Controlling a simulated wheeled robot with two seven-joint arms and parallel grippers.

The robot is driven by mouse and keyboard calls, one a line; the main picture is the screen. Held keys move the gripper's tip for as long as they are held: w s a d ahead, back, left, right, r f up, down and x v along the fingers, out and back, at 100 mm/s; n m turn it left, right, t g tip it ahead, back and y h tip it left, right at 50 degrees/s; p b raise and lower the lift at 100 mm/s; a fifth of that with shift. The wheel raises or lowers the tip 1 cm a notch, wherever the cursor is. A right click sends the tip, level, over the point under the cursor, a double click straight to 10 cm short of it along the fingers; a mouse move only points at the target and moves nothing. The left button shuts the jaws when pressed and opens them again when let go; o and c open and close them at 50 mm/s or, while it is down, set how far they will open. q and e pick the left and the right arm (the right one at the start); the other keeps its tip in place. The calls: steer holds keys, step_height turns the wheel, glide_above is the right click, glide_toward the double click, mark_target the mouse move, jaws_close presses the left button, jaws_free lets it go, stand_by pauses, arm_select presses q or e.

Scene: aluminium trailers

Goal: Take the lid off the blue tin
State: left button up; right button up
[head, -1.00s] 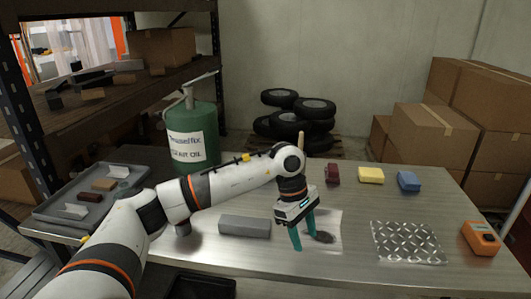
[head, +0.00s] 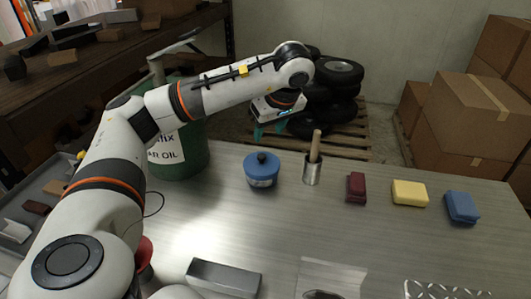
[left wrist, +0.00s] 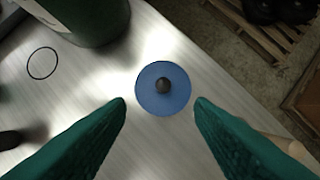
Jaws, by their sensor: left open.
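The blue tin (head: 261,177) stands upright on the metal table near its back edge. Its blue lid (head: 262,162) with a dark round knob is on it. In the left wrist view the lid (left wrist: 177,94) shows from above as a blue disc with the knob (left wrist: 163,86) at its middle. My left gripper (head: 270,131) is open and empty, raised above and slightly behind the tin in the head view. In the left wrist view its green fingers (left wrist: 160,105) lie apart, on either side below the lid. My right gripper is not in view.
A metal cup with a wooden handle (head: 314,161) stands just right of the tin. A green oil drum (head: 187,160) stands to the left. Dark red (head: 356,188), yellow (head: 409,193) and blue (head: 461,207) blocks lie further right. A grey bar (head: 224,278) lies in front.

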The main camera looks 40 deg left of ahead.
arm_select(q)
steer(key=b, duration=0.2)
glide_toward(262, 155)
steer(key=s+f, duration=0.1)
steer(key=f, duration=0.1)
steer(key=shift+a+f+p, duration=0.15)
steer(key=shift+a+p, duration=0.2)
steer(key=shift+a, duration=0.15)
steer(key=shift+w+a+f, duration=0.25)
steer(key=shift+w+f, duration=0.05)
steer(key=shift+f, duration=0.2)
steer(key=x, duration=0.3)
steer(key=p+x, duration=0.1)
steer(key=x, duration=0.1)
steer(key=shift+w, duration=0.3)
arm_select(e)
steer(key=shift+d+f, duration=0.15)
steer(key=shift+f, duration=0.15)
arm_select(q)
steer(key=shift+c, duration=0.3)
jaws_close()
